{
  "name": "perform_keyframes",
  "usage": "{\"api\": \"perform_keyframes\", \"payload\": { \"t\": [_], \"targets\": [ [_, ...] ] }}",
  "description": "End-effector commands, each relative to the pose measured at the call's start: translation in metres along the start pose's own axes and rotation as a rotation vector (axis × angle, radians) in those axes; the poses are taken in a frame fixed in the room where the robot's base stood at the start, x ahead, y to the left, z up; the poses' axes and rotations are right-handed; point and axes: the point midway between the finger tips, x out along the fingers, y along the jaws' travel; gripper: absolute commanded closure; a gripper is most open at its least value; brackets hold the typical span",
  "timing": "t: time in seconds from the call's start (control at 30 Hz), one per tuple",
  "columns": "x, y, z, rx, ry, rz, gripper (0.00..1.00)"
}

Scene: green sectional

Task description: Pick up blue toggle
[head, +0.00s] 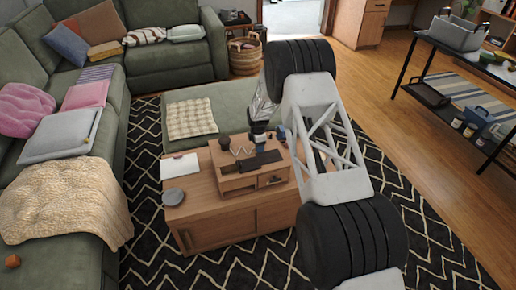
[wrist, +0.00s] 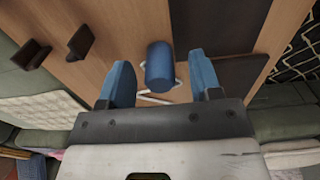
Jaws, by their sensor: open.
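A blue cylinder (wrist: 160,62), which looks like the blue toggle, shows in the wrist view above the wooden surface, beside a thin white bent wire (wrist: 155,98). My gripper (wrist: 159,66) is open, with one blue finger on each side of the cylinder and a visible gap on both sides. I cannot tell how far the fingertips are above it. In the head view my gripper (head: 262,136) is over the wooden organizer (head: 237,184) on the coffee table (head: 215,228); the cylinder is not clearly distinguishable there.
Dark small objects (wrist: 80,42) stand to one side of the cylinder, and a dark flat panel (wrist: 225,75) lies on the other. A grey round object (head: 173,197) and a white paper (head: 180,166) lie on the table's left. A green sofa (head: 55,255) borders the left.

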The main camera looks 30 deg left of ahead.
Motion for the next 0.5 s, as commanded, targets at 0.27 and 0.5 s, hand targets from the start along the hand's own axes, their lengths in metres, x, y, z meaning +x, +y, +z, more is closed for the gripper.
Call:
{"api": "perform_keyframes", "payload": {
  "t": [0.27,0.5],
  "targets": [
    [0.0,0.0,0.0,0.0,0.0,0.0,0.62],
    [-0.0001,0.0,0.0,0.0,0.0,0.0,0.94]
  ]
}}
